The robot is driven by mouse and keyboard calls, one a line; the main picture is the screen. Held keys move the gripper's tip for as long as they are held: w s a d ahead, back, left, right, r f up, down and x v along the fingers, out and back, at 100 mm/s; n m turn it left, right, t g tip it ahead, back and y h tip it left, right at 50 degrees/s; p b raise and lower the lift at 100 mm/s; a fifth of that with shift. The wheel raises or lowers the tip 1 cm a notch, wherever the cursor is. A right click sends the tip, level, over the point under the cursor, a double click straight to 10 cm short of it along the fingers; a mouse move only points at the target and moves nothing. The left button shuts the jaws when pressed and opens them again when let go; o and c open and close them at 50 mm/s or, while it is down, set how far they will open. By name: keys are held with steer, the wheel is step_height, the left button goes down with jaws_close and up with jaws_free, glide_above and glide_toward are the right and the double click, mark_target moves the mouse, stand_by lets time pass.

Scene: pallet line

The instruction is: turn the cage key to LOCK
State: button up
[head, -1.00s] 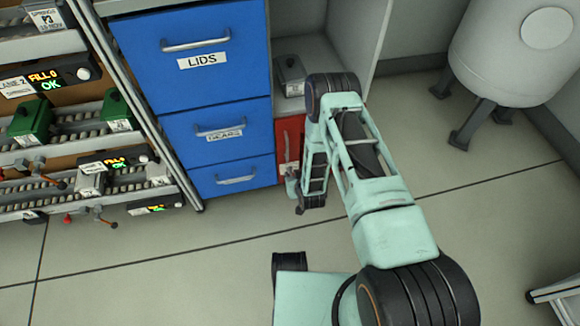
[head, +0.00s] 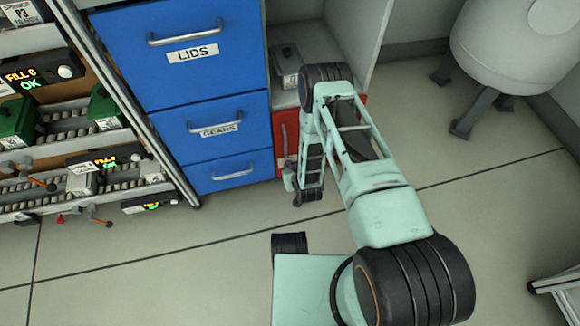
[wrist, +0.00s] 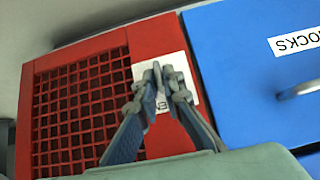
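The red cage (wrist: 85,105) fills the left and middle of the wrist view, with a mesh panel and a white label (wrist: 180,72) on its frame. In the head view the red cage (head: 280,150) stands right of the blue drawers, mostly behind my arm. My gripper (wrist: 162,70) is in front of the label, its two fingertips nearly together. No object shows clearly between them. I cannot tell whether they touch the cage. The key is not visible; it may be hidden behind the fingers. In the head view my gripper is too small to read.
Blue drawers (head: 185,60) stand left of the cage; a blue drawer front (wrist: 265,70) with a handle is at right in the wrist view. A grey box (head: 288,62) sits on the shelf above. A white tank (head: 515,50) stands far right. Roller racks (head: 70,125) are at left.

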steer(key=shift+d, duration=0.1)
jaws_close()
steer(key=m+y, duration=0.2)
steer(key=y, duration=0.1)
steer(key=m+y, duration=0.2)
steer(key=y, duration=0.2)
steer(key=d+f+m+y, duration=0.1)
steer(key=m+y, duration=0.1)
steer(key=y, duration=0.2)
steer(key=shift+w+d+m+g, duration=0.1)
steer(key=shift+w+m+g, duration=0.2)
steer(key=shift+m, duration=0.1)
steer(key=shift+w, duration=0.1)
stand_by(0.6)
steer(key=o, duration=0.6)
jaws_free()
steer(key=shift+c, duration=0.2)
steer(key=shift+s+d, duration=0.1)
steer(key=shift+s, duration=0.1)
steer(key=v, duration=1.1)
steer(key=shift+d, duration=0.4)
